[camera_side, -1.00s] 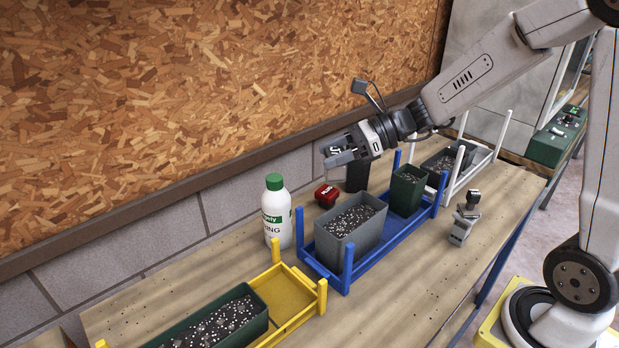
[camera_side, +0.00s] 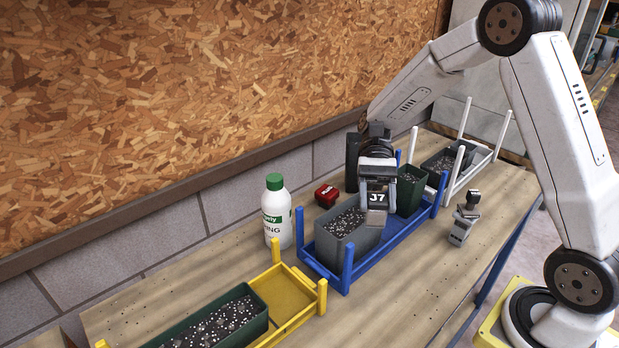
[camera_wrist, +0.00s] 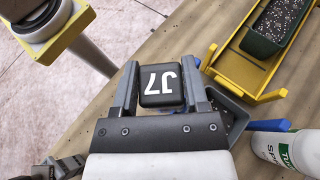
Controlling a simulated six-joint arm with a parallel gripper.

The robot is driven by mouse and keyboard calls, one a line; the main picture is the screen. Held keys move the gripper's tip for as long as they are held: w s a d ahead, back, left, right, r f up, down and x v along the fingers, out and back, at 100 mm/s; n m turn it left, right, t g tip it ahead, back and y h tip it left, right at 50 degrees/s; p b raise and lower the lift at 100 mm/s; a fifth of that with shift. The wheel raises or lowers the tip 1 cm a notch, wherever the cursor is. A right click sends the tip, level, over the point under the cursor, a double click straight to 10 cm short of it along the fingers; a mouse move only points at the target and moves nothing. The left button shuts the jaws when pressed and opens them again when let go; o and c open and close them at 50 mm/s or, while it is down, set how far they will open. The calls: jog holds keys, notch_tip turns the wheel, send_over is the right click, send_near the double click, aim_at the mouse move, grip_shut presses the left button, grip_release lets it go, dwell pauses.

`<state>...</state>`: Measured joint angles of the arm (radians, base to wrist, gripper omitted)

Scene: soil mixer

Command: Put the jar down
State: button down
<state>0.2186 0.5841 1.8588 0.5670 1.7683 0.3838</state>
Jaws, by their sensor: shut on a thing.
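The jar (camera_side: 378,196) is a small dark block-shaped piece marked "J7" in white. My gripper (camera_side: 376,192) is shut on it, with one finger on either side.
A blue crate (camera_side: 338,280) holds a grey pot (camera_side: 345,240) and a green pot (camera_side: 411,190), both with soil. A red jar (camera_side: 327,195), white bottle (camera_side: 277,215), yellow crate (camera_side: 300,312), white rack (camera_side: 463,180) and metal device (camera_side: 464,219) stand around.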

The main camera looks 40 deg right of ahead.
jog(key=s+d+n+g+h, duration=0.3)
jog(key=s+d+n+h, duration=0.3)
jog(key=d+n+h, duration=0.75)
jog(key=w+d+r+n+t+h, duration=0.4)
jog(key=d+r+n+t+h, duration=0.55)
jog(key=n+t, duration=0.35)
notch_tip(320, 180, down, 15)
jog(key=shift+f+n+g, duration=0.2)
jog(key=shift+n+g, duration=0.2)
jog(key=shift+n, duration=0.05)
jog(key=shift+d+f, duration=0.1)
jog(key=shift+f, duration=2.8)
jog(key=shift+f, duration=0.1)
jog(key=shift+f, duration=2)
